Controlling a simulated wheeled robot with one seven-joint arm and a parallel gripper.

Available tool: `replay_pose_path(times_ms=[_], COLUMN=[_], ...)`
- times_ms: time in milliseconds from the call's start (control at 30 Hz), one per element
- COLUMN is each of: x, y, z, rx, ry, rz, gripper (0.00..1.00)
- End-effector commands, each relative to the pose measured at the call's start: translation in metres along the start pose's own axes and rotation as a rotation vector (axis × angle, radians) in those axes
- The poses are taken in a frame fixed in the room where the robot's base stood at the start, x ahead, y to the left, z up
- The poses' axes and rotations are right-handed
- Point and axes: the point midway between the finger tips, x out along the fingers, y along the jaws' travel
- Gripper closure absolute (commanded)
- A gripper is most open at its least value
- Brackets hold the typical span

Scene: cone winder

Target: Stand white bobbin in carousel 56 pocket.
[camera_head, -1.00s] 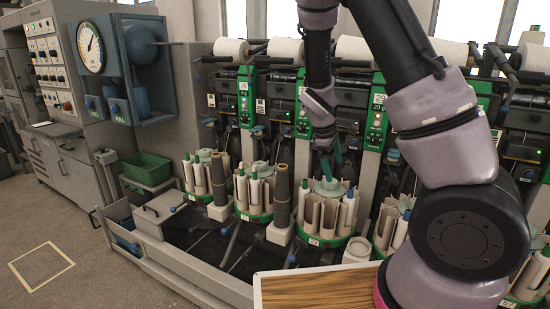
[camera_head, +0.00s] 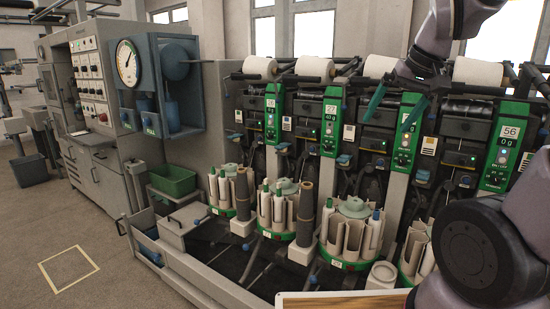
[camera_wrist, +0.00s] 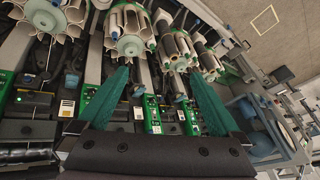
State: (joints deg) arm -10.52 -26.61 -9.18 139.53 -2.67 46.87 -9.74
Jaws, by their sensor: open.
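My gripper (camera_head: 395,106) is open and empty, high in front of the winding heads. Its two green fingers also show spread apart in the wrist view (camera_wrist: 162,98). A green panel (camera_head: 508,140) at the right reads 56. A carousel (camera_head: 409,266) at the lower right is partly hidden by my arm; I cannot read its number. The middle carousel (camera_head: 345,263) holds pale tubes, including a white bobbin (camera_head: 374,232) with a blue top standing upright in a pocket. I cannot tell whether this is the task's bobbin.
More carousels with upright tubes stand at the left (camera_head: 275,232). Dark cones (camera_head: 305,214) stand on white blocks between them. White yarn packages (camera_head: 380,66) lie along the top. A wooden board (camera_head: 340,300) is at the bottom edge. Open floor lies at the left.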

Motion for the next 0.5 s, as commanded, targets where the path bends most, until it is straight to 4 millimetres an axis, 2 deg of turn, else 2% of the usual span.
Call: replay_pose_path(times_ms=[33, 100, 200, 333, 367, 433, 467, 500], x=[-0.016, -0.032, -0.048, -0.061, -0.062, -0.064, -0.065, -0.065], y=[-0.001, -0.004, -0.008, -0.011, -0.012, -0.013, -0.013, -0.013], z=[0.006, 0.015, 0.027, 0.037, 0.039, 0.042, 0.042, 0.042], rx=[0.040, 0.090, 0.149, 0.198, 0.204, 0.215, 0.218, 0.220], ry=[0.033, 0.067, 0.106, 0.139, 0.142, 0.148, 0.149, 0.150], rz=[-0.007, -0.014, -0.020, -0.022, -0.022, -0.022, -0.022, -0.022], gripper=[0.00, 0.00, 0.00, 0.00, 0.04, 0.31, 0.38, 0.38])
